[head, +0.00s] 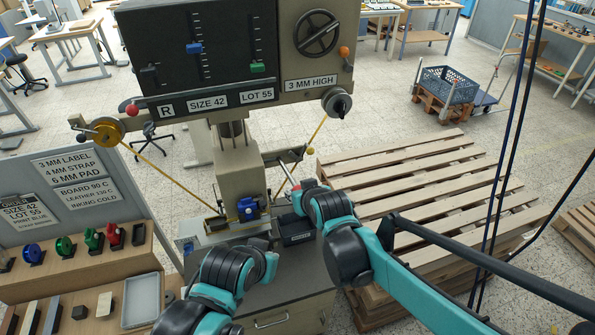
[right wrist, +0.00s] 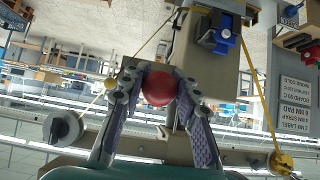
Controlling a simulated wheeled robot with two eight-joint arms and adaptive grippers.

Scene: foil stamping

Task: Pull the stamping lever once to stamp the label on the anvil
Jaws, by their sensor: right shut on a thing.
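The stamping press (head: 240,165) stands in the middle of the head view, with a blue block (head: 246,208) low on its column. The blue block also shows at the top of the right wrist view (right wrist: 222,38). My right gripper (right wrist: 160,92) is shut on the red ball knob (right wrist: 159,88) of the lever, one finger on each side. In the head view my right arm hides most of this grip. The anvil area (head: 215,223) is below the column; the label is too small to make out. Only the links of my left arm show, low in the middle; its fingers are out of sight.
A small black box (head: 296,230) sits right of the press base. Wooden pallets (head: 420,185) are stacked to the right. Cables hang at the far right.

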